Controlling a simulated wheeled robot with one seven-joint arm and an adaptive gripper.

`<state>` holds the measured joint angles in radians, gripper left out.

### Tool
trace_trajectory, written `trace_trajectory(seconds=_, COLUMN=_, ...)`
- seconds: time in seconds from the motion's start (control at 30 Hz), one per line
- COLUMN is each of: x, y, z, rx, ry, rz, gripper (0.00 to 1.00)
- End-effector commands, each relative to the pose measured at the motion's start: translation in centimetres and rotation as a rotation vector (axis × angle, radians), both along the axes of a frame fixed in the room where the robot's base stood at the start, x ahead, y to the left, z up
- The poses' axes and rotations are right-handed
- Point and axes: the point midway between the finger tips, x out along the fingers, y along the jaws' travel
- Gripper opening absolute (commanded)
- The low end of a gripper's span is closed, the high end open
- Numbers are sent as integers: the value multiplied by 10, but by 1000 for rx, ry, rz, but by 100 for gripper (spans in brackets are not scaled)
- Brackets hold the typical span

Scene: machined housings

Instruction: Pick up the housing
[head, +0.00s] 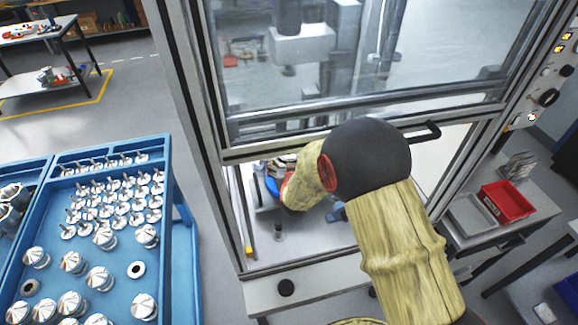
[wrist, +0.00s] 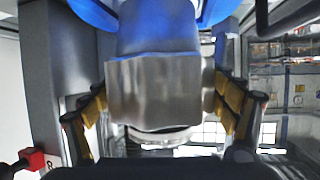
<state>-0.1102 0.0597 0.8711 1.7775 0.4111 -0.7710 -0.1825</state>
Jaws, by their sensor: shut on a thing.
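The housing (wrist: 155,92) is a grey, shiny metal block with flat faces, in the middle of the wrist view. My gripper (wrist: 163,100) has its yellow-padded fingers on the left and right sides of it and is shut on it. A round blue and grey part (wrist: 158,30) stands directly above the housing in that view; I cannot tell whether they are joined or only touching. In the head view my arm reaches into the machine's lower opening. It hides the gripper's fingers and the housing there.
The machine's frame (head: 196,110) and glazed door (head: 300,60) surround my arm closely. A blue trolley (head: 185,235) at left carries several rows of metal parts. A side table at right holds a red bin (head: 508,201) and a grey bin (head: 470,215).

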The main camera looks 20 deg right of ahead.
Motion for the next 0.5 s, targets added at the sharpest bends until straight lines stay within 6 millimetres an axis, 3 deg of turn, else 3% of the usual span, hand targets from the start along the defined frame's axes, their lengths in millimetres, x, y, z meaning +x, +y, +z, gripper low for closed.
trace_trajectory(seconds=0.4, x=0, y=0, z=0, rx=0, ry=0, rz=0, gripper=26)
trace_trajectory(seconds=0.5, x=2, y=0, z=5, rx=0, ry=-9, rz=0, gripper=25)
